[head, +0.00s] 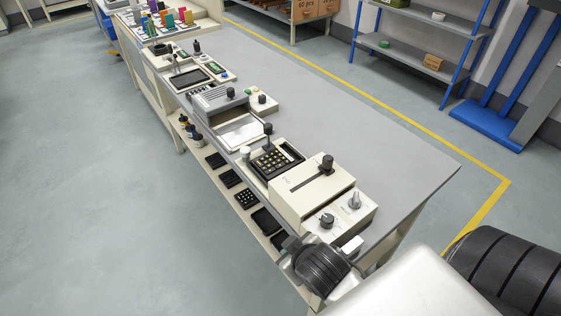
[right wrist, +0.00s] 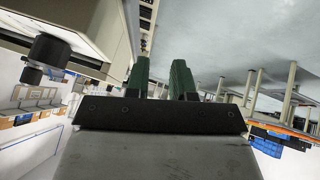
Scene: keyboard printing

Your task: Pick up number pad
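A black number pad with small light keys (head: 245,198) lies on the lower shelf under the bench's front edge in the head view. Other flat black pads lie along the same shelf, such as a plain one (head: 267,220) nearer to me. A dark keypad with yellowish keys (head: 275,158) sits in the cream machine on the bench top. My right gripper (right wrist: 160,78) shows two green fingers with a gap between them, open and empty. In the head view its wrist is at the bench's near end, and its fingers are mostly hidden. My left gripper is out of view.
The cream press machine (head: 312,187) stands on the near end of the grey bench (head: 370,140). A bench edge and a dark knob (right wrist: 48,50) are close on the left in the right wrist view. The floor (head: 100,200) left of the bench is clear.

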